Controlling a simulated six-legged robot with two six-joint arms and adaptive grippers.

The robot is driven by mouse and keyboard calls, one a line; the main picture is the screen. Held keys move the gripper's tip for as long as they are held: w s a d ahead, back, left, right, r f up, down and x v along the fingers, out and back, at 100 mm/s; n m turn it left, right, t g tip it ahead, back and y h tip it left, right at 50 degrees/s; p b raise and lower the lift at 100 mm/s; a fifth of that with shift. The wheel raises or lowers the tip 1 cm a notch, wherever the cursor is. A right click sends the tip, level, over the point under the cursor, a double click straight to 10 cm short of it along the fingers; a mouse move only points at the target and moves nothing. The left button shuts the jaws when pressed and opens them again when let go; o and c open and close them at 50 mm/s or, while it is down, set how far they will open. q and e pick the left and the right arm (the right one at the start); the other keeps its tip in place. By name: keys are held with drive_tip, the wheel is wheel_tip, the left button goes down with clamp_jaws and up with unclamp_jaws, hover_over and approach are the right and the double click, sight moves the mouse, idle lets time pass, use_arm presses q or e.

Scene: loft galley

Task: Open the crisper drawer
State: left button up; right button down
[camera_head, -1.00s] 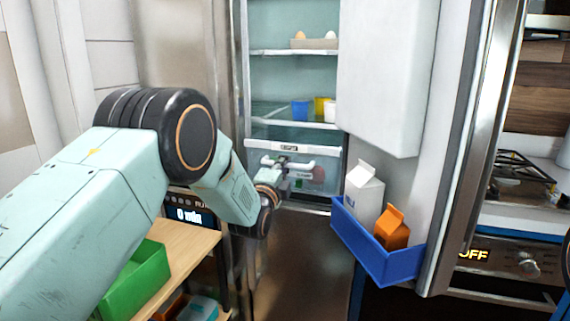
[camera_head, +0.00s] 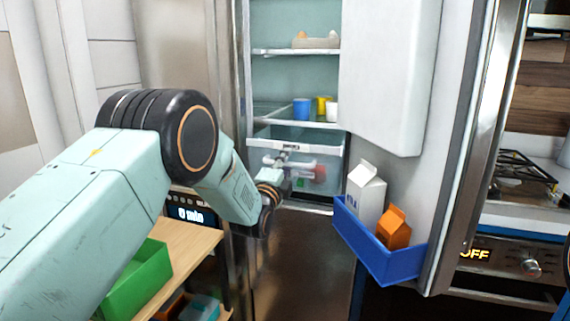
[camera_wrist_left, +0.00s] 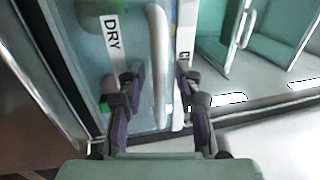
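The crisper drawer (camera_head: 335,152) is at the bottom of the open fridge, a clear box with a white labelled strip along its front. The inside of the box shows above that strip, with a blurred red item behind its front. My left gripper (camera_head: 287,167) is at its front, by the white handle bar. In the left wrist view the handle bar (camera_wrist_left: 158,55) runs between the two dark fingers of the gripper (camera_wrist_left: 158,82), with gaps on both sides. The gripper is open around it. A "DRY" label (camera_wrist_left: 112,35) lies to the left. My right gripper is not in view.
The fridge door (camera_head: 465,150) stands open at the right, with a blue bin (camera_head: 372,250) holding a white and an orange carton. Cups stand on the shelf (camera_head: 270,115) above the drawer. A wooden cart (camera_head: 190,245) with a green box (camera_head: 140,280) is at the lower left.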

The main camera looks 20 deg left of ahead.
use_arm(q)
drive_tip(key=shift+s, duration=0.1)
drive_tip(key=shift+s+f, duration=0.15)
drive_tip(key=shift+s, duration=0.1)
drive_tip(key=s+f, duration=0.2)
drive_tip(key=s, duration=0.9)
drive_tip(key=shift+a, duration=0.2)
